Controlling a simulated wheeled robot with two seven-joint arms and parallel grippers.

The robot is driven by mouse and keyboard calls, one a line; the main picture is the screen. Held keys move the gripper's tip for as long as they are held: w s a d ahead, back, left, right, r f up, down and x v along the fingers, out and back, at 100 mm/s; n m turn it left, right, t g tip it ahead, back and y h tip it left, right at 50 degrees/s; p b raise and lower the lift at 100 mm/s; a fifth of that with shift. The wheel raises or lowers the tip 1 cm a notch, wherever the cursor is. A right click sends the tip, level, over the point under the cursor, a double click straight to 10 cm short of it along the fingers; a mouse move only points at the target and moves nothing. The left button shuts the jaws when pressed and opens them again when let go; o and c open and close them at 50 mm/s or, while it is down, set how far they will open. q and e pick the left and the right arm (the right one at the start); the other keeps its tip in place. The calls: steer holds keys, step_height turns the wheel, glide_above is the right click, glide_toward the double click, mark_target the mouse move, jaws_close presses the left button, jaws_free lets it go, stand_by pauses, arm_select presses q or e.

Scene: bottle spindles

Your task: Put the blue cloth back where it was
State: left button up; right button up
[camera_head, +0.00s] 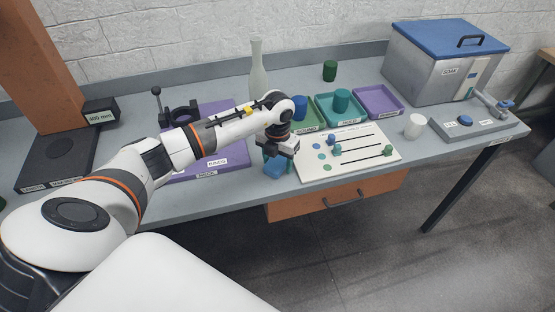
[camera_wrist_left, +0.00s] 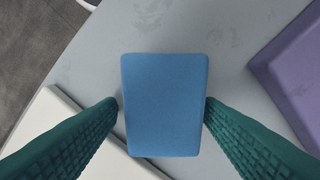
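The blue cloth (camera_head: 275,167) is a folded, block-like pad near the table's front edge, between the purple tray and the white board. It also fills the middle of the left wrist view (camera_wrist_left: 164,105). My left gripper (camera_head: 278,154) is over it, pointing down. In the wrist view its green ribbed fingers (camera_wrist_left: 161,103) stand apart, one on each side of the cloth, with their tips very close to its edges. I cannot tell whether they touch it. My right gripper is not in view.
The white board (camera_head: 314,174) with sliders lies right of the cloth; the purple tray (camera_head: 234,157) is left. Behind are green, teal and purple trays (camera_head: 380,102), a pale bottle (camera_head: 258,70) and a white cup (camera_head: 414,126). A soak tank (camera_head: 435,75) stands at the back right.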

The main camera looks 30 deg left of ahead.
mark_target(278, 161)
arm_select(q)
steer(key=shift+o, duration=0.3)
steer(key=shift+r, duration=0.3)
step_height(278, 161, up, 12)
steer(key=b, duration=0.2)
steer(key=shift+f, duration=0.15)
